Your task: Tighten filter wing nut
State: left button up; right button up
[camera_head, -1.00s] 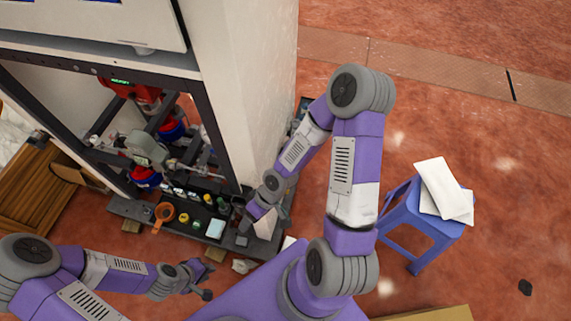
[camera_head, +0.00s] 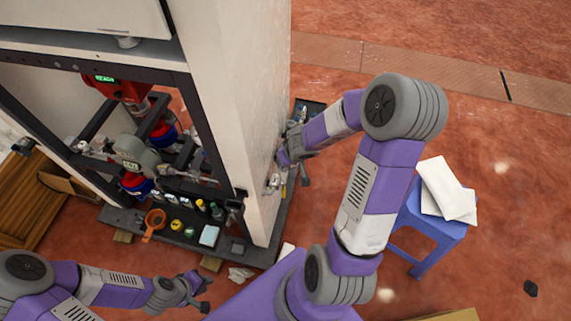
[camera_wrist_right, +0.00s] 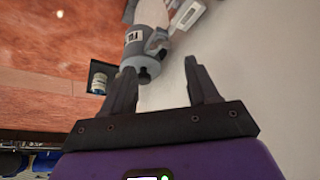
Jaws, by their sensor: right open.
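My right gripper (camera_wrist_right: 165,92) is open, its two dark fingers apart with nothing between the tips. In the right wrist view a grey cylinder with a label (camera_wrist_right: 133,50), which looks like the filter housing, is mounted along the white wall, just beyond the left finger. A dark knob (camera_wrist_right: 146,74) at its near end may be the wing nut; its shape is unclear. In the head view my right gripper (camera_head: 294,170) is beside the cabinet's outer side wall, and the arm partly hides the fittings there. My left gripper (camera_head: 203,294) looks open and empty, low in front of the cabinet.
A white cabinet wall (camera_head: 235,90) stands close to my right gripper. A ledge (camera_head: 262,250) holds small bottles, an orange scoop (camera_head: 154,220) and a light blue pad (camera_head: 209,236). A blue stool (camera_head: 432,232) with white sheets stands right. A dark tray (camera_wrist_right: 101,77) with a bottle is beyond the left finger.

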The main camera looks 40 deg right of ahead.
aim_at(286, 169)
jog(key=b+x, duration=0.2)
jog(key=x, duration=0.4)
jog(key=shift+f, duration=0.3)
jog(key=c, duration=1)
jog(key=shift+b, duration=0.3)
jog(key=shift+n, duration=0.4)
jog(key=shift+n+y, duration=0.3)
jog(key=shift+n, duration=0.2)
